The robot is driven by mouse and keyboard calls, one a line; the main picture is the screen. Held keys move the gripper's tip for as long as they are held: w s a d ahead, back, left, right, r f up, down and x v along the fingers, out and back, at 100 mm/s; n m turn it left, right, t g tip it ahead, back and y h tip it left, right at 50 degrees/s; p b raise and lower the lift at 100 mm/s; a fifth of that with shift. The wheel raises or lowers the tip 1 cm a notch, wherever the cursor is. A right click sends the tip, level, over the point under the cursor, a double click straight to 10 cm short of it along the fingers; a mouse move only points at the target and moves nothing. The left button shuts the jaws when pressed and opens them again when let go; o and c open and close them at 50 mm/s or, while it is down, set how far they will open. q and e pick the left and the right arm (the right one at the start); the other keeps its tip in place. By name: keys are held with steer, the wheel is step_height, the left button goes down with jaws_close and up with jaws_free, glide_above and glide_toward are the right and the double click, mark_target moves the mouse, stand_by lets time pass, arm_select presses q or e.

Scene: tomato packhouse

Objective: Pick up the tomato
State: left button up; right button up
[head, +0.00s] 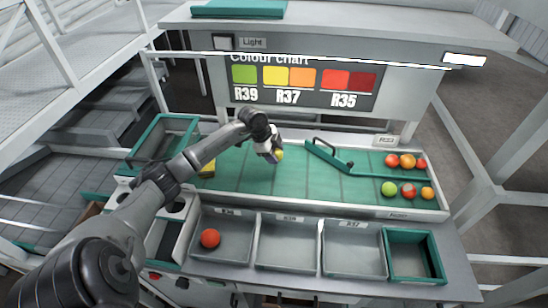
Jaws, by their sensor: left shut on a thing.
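My left gripper (272,154) is over the green sorting mat (310,177), a little left of its middle. It is shut on a small yellow tomato (279,155), which shows at the fingertips. I cannot tell whether the tomato touches the mat. Several other tomatoes, red, orange and green, lie at the right end of the mat, such as a green one (389,188) and an orange one (407,161). A red tomato (210,238) lies in the left grey tray (237,262). My right gripper does not show.
Two more grey trays, a middle one (286,265) and a right one (354,274), look empty. A green crate (440,262) stands at right, another (163,122) at left. A green divider bar with a handle (324,146) crosses the mat. A yellow object (208,170) lies by my arm.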

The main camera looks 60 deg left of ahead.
arm_select(q)
steer(key=s+d+r, duration=0.1)
steer(key=d+r, duration=0.2)
steer(key=d, duration=0.2)
steer(key=s+d+r+p, duration=0.1)
steer(key=s+d+r, duration=0.1)
steer(key=d, duration=0.3)
steer(key=shift+d+r, duration=0.3)
steer(key=shift+r, duration=0.3)
steer(key=shift+r, duration=0.1)
